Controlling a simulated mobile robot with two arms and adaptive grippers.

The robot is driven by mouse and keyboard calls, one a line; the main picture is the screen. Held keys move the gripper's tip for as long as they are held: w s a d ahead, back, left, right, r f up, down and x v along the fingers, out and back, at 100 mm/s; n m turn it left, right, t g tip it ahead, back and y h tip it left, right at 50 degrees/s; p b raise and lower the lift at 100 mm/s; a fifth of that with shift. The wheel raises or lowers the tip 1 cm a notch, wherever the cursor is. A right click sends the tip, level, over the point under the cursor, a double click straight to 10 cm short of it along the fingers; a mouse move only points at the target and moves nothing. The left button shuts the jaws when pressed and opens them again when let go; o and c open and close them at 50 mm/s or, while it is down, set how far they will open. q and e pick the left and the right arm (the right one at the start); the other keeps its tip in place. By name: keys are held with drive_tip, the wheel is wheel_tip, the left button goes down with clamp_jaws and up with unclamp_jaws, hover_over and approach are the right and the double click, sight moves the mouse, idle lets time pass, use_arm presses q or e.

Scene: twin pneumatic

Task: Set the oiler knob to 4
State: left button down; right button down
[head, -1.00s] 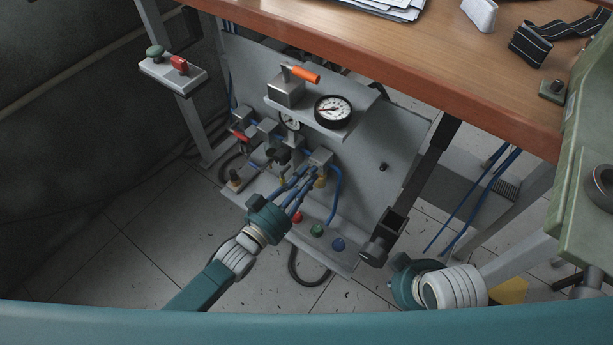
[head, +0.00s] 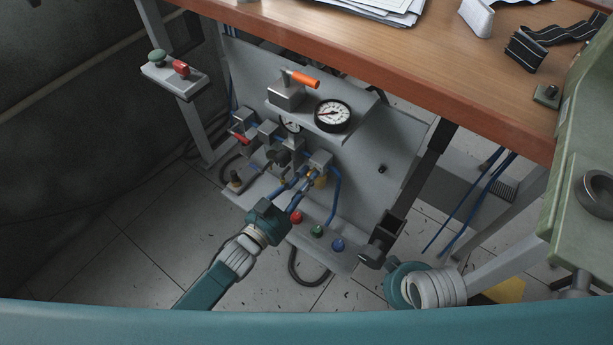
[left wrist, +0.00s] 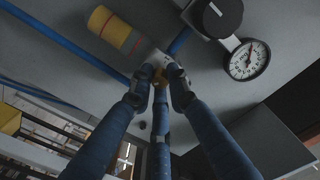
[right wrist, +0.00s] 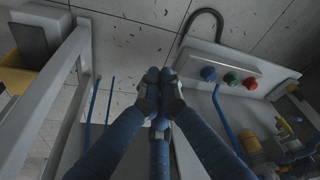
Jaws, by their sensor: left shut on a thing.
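The pneumatic panel (head: 392,140) stands tilted below the workbench and carries a row of grey units with blue hoses. My left gripper (head: 303,184) reaches in at the row's right end, by the unit with a yellow bowl (head: 320,181). In the left wrist view its fingertips (left wrist: 160,76) are shut on a small orange-brown piece at a grey block, which looks like the oiler knob (left wrist: 159,75). The fingers hide most of it, and I cannot read its setting. My right gripper (right wrist: 159,88) has its fingertips together, with nothing seen between them, right of the panel.
A large gauge (head: 332,115) and an orange-handled valve (head: 287,92) sit on the panel's upper shelf. Red, green and blue buttons (head: 317,231) line the lower ledge. The workbench edge (head: 400,90) overhangs the panel. Blue hoses hang at right.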

use_arm(q)
drive_tip(key=shift+a+f+m, duration=0.1)
drive_tip(key=shift+f+m, duration=0.05)
drive_tip(key=shift+m, duration=1)
drive_tip(key=shift+a+f+m, duration=0.1)
drive_tip(key=shift+f+m, duration=0.05)
drive_tip(key=shift+m, duration=1)
use_arm(e)
drive_tip(key=shift+w+f, duration=0.1)
drive_tip(key=shift+f, duration=0.55)
use_arm(q)
drive_tip(key=c, duration=1.7)
unclamp_jaws()
drive_tip(key=shift+o, duration=0.2)
drive_tip(key=shift+r, duration=0.1)
drive_tip(key=v, duration=1.2)
